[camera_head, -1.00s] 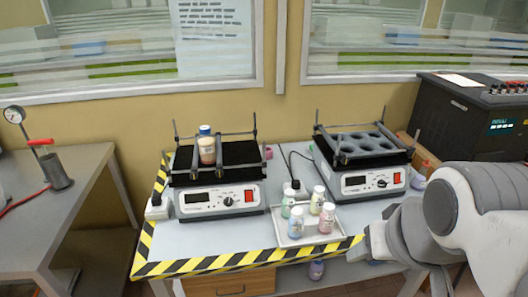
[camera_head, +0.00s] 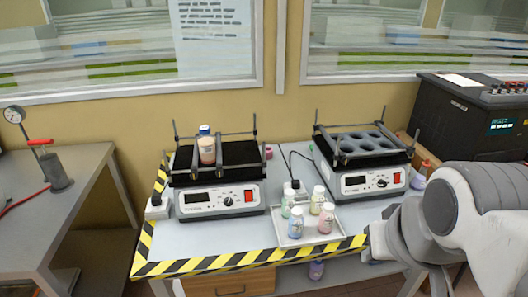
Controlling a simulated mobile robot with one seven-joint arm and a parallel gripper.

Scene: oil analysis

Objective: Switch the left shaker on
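The left shaker (camera_head: 221,199) stands on the left half of the table, with a white front panel, a dark display, a round knob (camera_head: 228,201) and a red switch (camera_head: 249,195) at the panel's right. A bottle with a blue cap (camera_head: 206,146) stands upright on its black platform between the bars. The display looks dark; the switch's position is too small to tell. My arm shows at the lower right, in front of the table's right side. My gripper's fingers cannot be made out, so its opening is not shown.
A right shaker (camera_head: 372,184) with a holed platform stands beside it. A white tray (camera_head: 283,236) with several bottles sits in front, between the shakers. Black-yellow tape (camera_head: 200,265) edges the table. A dark machine (camera_head: 460,125) stands at the back right, a metal bench (camera_head: 60,190) at the left.

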